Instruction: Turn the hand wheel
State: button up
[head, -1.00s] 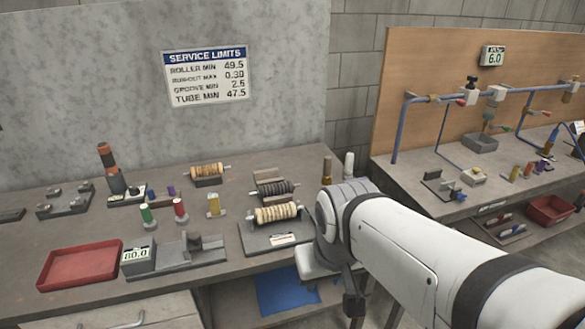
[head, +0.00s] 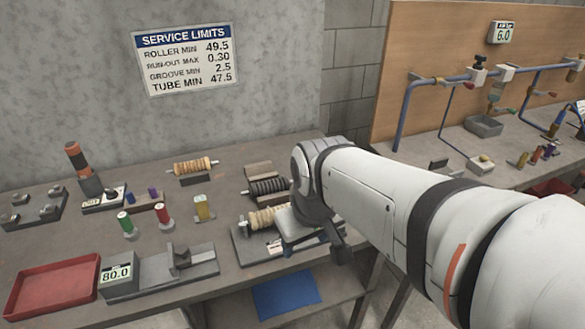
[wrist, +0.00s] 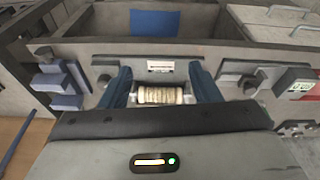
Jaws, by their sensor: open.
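No hand wheel can be clearly picked out in either view. A pale ribbed roller (head: 266,219) lies in a grey stand (head: 262,250) near the bench's front edge, its right end hidden by my arm. In the wrist view the roller (wrist: 160,95) shows between the two blue fingers of my gripper (wrist: 160,72). The fingers are apart, one towards each end of the roller, and hold nothing. I cannot tell whether they touch the stand. A dark round knob (wrist: 104,79) is just left of the left finger; I cannot tell what it belongs to.
A dark roller (head: 268,187) and another pale roller (head: 192,167) lie behind. A grey fixture with an 80.0 display (head: 116,274) and a red tray (head: 52,287) are to the left. A blue sheet (head: 286,295) lies below the bench top. A pipe bench (head: 445,150) stands right.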

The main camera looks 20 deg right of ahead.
jog(key=w+d+n, duration=0.2)
jog(key=w+n, duration=0.1)
jog(key=w+d+f+n+g+b, duration=0.1)
jog(key=w+d+n, duration=0.1)
jog(key=w+n, duration=0.2)
jog(key=w+d+n+b, duration=0.1)
jog(key=w+d+n, duration=0.1)
jog(key=w+n, duration=0.1)
jog(key=shift+w+d+f+n+g, duration=0.1)
jog(key=shift+w+f+n+g, duration=0.1)
jog(key=shift+f+n+g, duration=0.1)
jog(key=w+d+f+n, duration=0.1)
jog(key=w+d+n, duration=0.1)
jog(key=n, duration=0.1)
jog(key=w+d+f+n+b, duration=0.1)
jog(key=w+d+n, duration=0.2)
jog(key=w+d+f+n+g+b, duration=0.1)
jog(key=w+d+n, duration=0.1)
jog(key=n, duration=0.1)
jog(key=shift+w+d+f, duration=0.15)
jog(key=shift+f, duration=0.2)
jog(key=shift+w+d+f, duration=0.1)
jog(key=shift+f, duration=0.1)
notch_tip(320, 180, down, 7)
jog(key=shift+f, duration=0.2)
jog(key=shift+c, duration=0.4)
jog(key=c, duration=0.9)
